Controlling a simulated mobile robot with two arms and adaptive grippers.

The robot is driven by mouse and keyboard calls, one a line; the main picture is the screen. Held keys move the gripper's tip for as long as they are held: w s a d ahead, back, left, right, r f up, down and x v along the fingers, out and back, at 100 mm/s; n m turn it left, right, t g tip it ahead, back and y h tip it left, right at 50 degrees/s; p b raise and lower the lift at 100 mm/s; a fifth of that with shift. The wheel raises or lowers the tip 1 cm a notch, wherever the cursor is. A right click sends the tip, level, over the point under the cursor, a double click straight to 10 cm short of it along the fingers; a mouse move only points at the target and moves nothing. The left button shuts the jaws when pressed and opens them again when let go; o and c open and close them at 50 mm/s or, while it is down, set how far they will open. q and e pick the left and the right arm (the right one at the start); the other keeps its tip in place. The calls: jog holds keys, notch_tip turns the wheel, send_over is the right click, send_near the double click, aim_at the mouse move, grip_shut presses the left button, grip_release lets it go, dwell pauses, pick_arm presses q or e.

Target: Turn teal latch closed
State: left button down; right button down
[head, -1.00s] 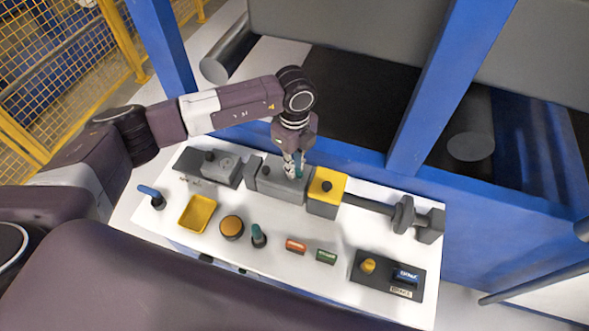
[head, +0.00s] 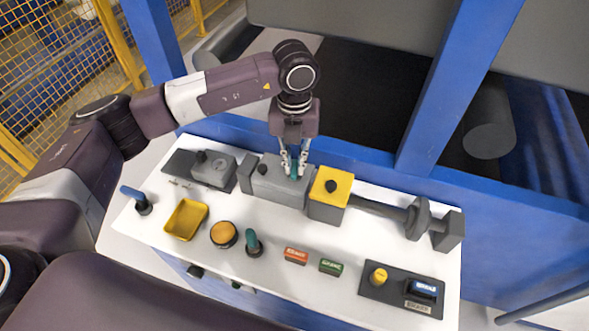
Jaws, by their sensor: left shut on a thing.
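The teal latch (head: 295,170) stands on the top of a grey block (head: 270,182) at the back of the white panel. My left gripper (head: 294,165) points down over the block with its fingers shut on the teal latch. The fingers cover part of the latch, so its exact angle is hard to tell. A second teal handle (head: 253,241) stands on the front part of the panel, apart from the gripper. My right gripper does not show.
A yellow block (head: 330,187) with a black knob sits just right of the latch, joined to a grey shaft and roller. A yellow tray (head: 186,219), an orange button (head: 223,234), red and green buttons and a blue lever (head: 136,198) line the front. A blue frame post rises behind.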

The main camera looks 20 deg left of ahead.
aim_at(294, 167)
pick_arm(q)
jog(key=shift+w+m+b, duration=0.1)
jog(key=shift+m+b, duration=0.75)
jog(key=shift+m, duration=0.15)
jog(key=shift+r, duration=0.15)
jog(key=c, duration=2)
grip_release()
jog(key=shift+o, duration=0.2)
notch_tip(294, 167, up, 12)
